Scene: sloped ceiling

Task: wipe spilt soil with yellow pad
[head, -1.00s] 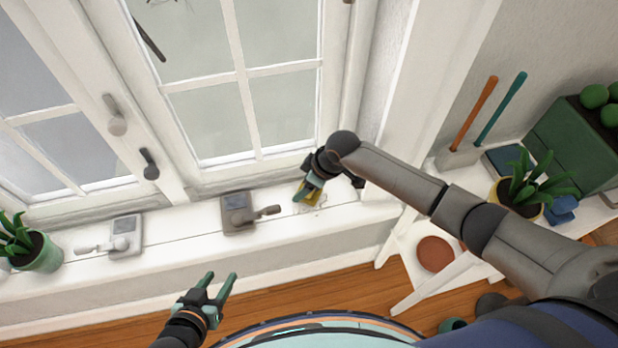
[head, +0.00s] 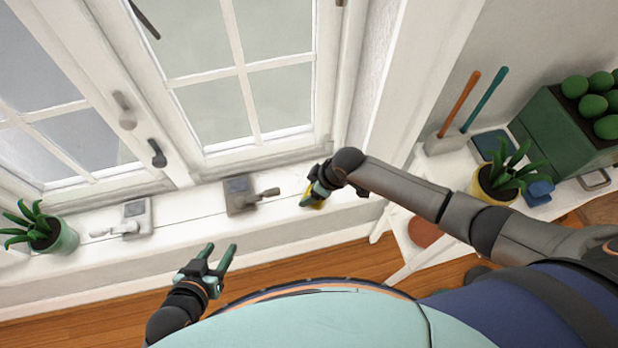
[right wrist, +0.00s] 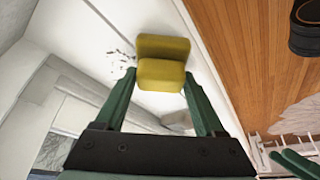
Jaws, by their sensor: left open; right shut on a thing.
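The yellow pad (right wrist: 163,55) is between the fingertips of my right gripper (right wrist: 159,77), which is shut on it. In the head view the right gripper (head: 317,191) is low over the white windowsill (head: 284,206), with the pad (head: 314,204) under it at the sill. Dark specks of soil (right wrist: 121,60) lie on the white surface just left of the pad in the right wrist view. In the head view I cannot make the soil out. My left gripper (head: 221,253) is open and empty in front of the sill.
Two window handle boxes, one grey (head: 239,196) and one pale (head: 137,219), sit on the sill left of the pad. A potted plant (head: 42,230) stands at its left end. A white shelf to the right holds a yellow-potted plant (head: 497,184) and a green planter (head: 555,135).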

